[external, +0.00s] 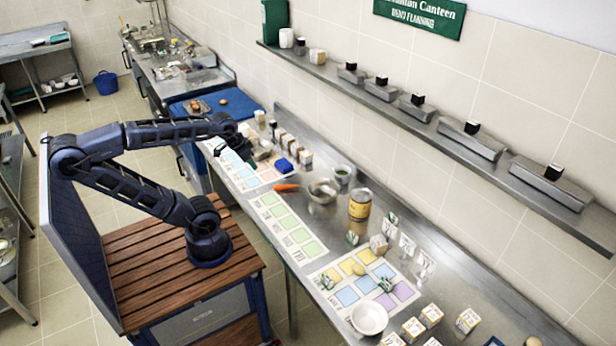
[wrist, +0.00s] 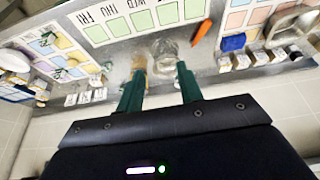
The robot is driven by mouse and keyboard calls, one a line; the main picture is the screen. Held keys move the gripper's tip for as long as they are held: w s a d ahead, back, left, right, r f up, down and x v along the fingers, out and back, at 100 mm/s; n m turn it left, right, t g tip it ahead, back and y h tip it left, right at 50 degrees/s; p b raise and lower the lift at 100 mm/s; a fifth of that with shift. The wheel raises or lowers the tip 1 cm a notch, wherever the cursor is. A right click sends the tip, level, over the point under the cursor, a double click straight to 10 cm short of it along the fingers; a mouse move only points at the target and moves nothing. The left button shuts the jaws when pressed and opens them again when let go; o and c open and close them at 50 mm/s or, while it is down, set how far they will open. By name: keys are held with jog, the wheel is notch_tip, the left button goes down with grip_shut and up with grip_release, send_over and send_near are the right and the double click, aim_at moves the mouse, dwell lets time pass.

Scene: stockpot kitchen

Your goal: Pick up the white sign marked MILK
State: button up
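Similar white signs show at the left of the wrist view (wrist: 85,97). Their lettering is too small to read, so I cannot tell which is marked MILK. My gripper (external: 247,154) is over the counter's far-left part, well away from these signs. In the wrist view its two green fingers (wrist: 159,71) are spread apart with nothing held between them.
A printed mat (external: 322,274) and white bowl (external: 369,319) are in front. A wall shelf (external: 450,128) runs above the counter.

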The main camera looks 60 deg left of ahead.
jog(key=shift+o, duration=1)
